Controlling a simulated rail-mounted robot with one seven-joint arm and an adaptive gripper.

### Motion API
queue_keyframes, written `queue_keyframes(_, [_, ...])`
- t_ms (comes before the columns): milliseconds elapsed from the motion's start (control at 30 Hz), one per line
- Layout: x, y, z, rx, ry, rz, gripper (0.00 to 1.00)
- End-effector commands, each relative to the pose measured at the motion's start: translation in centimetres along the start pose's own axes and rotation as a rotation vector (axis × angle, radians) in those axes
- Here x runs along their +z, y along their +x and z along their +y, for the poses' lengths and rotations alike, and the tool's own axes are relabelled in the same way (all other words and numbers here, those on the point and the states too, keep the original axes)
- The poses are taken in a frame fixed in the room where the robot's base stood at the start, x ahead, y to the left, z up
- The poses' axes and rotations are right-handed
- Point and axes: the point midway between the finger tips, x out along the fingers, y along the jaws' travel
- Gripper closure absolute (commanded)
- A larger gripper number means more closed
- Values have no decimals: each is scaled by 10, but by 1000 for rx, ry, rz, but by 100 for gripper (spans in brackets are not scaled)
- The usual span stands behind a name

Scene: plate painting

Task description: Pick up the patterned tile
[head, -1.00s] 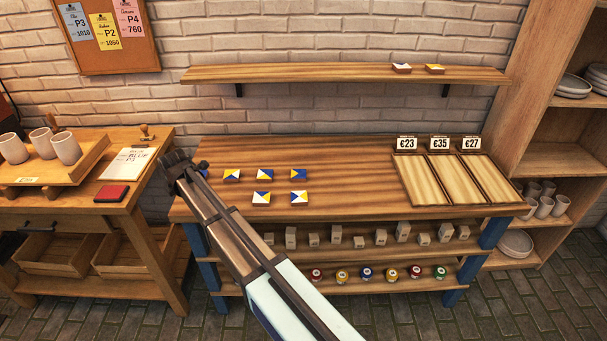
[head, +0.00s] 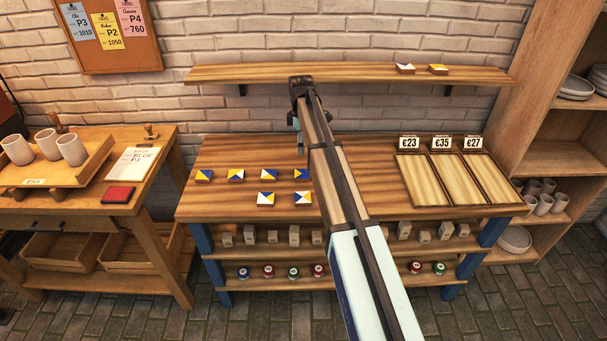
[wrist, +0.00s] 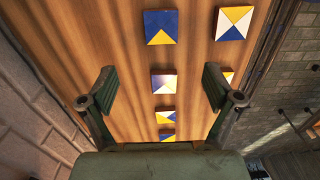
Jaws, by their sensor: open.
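Several square patterned tiles in blue, yellow and white lie on the wooden table (head: 350,185). In the head view one is at the back row's left end (head: 204,176), and a front-row tile (head: 266,199) lies nearer. My gripper (wrist: 158,88) is open and empty above the table. Which tile the task means I cannot tell.
Two more tiles (head: 405,69) sit on the wall shelf (head: 300,73). Price-marked trays (head: 425,180) stand empty at the table's right. A side bench (head: 90,205) with cups (head: 72,149) is at the left. Table space between tiles and trays is clear, though partly behind my arm.

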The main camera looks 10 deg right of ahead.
Motion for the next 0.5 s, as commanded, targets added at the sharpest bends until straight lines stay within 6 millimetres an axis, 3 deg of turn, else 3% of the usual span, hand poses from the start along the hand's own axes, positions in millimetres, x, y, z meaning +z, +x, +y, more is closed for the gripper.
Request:
queue_keyframes(300, [0,58,-1,-1,-2,-1,10])
queue_keyframes(500, [0,77,0,1,-2,0,10])
